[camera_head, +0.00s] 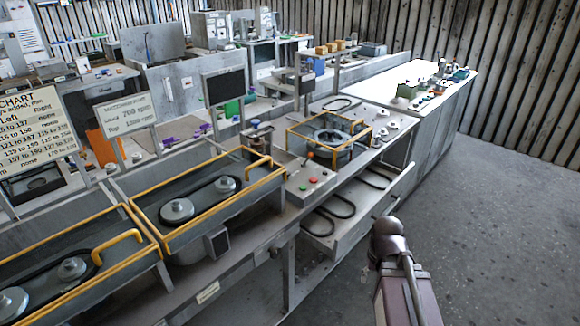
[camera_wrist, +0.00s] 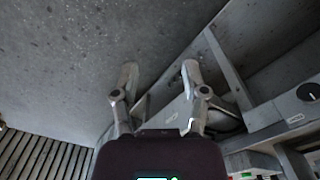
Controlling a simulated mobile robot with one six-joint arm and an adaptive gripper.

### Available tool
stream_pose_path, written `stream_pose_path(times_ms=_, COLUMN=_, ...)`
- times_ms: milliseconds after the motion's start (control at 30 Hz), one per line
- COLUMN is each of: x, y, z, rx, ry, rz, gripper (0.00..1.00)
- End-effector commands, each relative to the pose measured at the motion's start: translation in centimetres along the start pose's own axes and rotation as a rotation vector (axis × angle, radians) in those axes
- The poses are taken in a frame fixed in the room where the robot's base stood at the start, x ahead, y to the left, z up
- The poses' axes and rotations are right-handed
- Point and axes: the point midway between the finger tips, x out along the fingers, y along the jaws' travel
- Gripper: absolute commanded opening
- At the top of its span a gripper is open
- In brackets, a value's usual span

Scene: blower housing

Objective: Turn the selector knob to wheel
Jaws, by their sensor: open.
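A round black knob with a pale pointer line (camera_wrist: 309,91) sits on a light grey panel at the right edge of the wrist view. I cannot tell whether it is the selector knob, and no "wheel" label is readable. A control panel (camera_head: 297,193) with red and green buttons and a small lever is on the bench in the head view. My gripper (camera_wrist: 159,76) is open and empty, its two fingers apart over the floor and bench side, left of the black knob and not touching it. My arm shows at the lower right of the head view, where the fingertips cannot be made out.
Yellow-framed belt housings (camera_head: 206,198) line the bench at the left. A yellow-railed round fixture (camera_head: 330,137) stands beyond the control panel. An open drawer (camera_head: 372,219) holding black belts juts out below it. The concrete floor (camera_head: 490,200) at the right is clear.

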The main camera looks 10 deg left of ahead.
Motion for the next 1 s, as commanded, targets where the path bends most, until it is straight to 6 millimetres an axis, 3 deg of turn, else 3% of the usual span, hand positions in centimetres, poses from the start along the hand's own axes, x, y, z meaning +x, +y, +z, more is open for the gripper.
stream_pose_path(times_ms=367, x=0.0, y=0.0, z=0.0, rx=0.000, ry=0.000, rz=0.000, gripper=0.57)
stream_pose_path(times_ms=467, x=-0.1, y=0.0, z=-0.1, rx=-0.002, ry=0.000, rz=0.000, gripper=0.81)
stream_pose_path(times_ms=567, x=-0.4, y=-0.2, z=-0.7, rx=-0.017, ry=0.000, rz=0.000, gripper=0.81)
stream_pose_path(times_ms=767, x=-2.3, y=-1.2, z=-4.7, rx=-0.128, ry=0.000, rz=0.000, gripper=0.81)
stream_pose_path(times_ms=1000, x=-6.6, y=-5.2, z=-14.0, rx=-0.404, ry=0.000, rz=0.000, gripper=0.81)
